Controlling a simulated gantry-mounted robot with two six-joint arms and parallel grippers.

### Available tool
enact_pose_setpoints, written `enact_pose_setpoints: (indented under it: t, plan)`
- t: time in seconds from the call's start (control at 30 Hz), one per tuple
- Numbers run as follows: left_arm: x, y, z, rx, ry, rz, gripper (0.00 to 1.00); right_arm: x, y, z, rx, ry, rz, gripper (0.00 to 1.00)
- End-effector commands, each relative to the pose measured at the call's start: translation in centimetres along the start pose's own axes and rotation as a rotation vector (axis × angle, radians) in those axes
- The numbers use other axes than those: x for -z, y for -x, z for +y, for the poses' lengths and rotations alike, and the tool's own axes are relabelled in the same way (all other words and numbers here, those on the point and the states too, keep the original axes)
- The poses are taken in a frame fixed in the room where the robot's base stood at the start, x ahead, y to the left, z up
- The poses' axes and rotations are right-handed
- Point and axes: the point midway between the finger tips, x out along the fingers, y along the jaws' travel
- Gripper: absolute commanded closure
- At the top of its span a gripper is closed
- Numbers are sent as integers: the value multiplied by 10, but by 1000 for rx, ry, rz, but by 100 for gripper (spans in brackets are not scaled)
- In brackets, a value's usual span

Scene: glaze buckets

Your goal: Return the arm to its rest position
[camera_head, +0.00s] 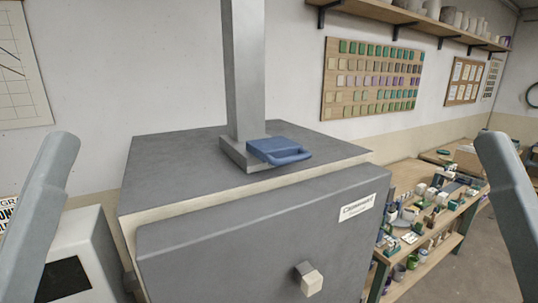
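Parts of my two arms show at the left and right edges, the left link (45,200) and the right link (507,195). Both are smooth grey and slant upright to rounded upper ends. Neither gripper is in the picture, so I cannot see the fingers or anything they might hold. Both visible links are apart from the grey kiln-like box (235,250) between them.
The box has a flat dark top, a label and a pale knob (310,280). A blue handled piece (278,150) lies on top against a grey post. A cluttered workbench (405,175) stands right, with small containers below. Floor shows at far right.

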Motion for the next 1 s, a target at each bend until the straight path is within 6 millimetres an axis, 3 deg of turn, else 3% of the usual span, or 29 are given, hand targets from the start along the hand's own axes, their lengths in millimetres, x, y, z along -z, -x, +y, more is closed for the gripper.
enact_pose_setpoints:
  t: [0.03,0.1,0.3,0.4,0.53,1.0]
  plan:
    - [38,-41,0,0,1,0,0,38,-41,0,0,0,0,30]
    - [62,-67,0,0,1,0,0,62,-67,0,0,0,1,30]
    - [124,-135,0,-1,2,0,0,125,-135,0,0,0,0,30]
    - [143,-156,-1,-1,2,0,0,144,-156,1,0,0,0,30]
    - [153,-166,-1,-1,2,0,0,153,-166,1,0,0,0,30]
    - [150,-163,-1,-1,2,0,0,150,-163,1,0,0,-1,30]
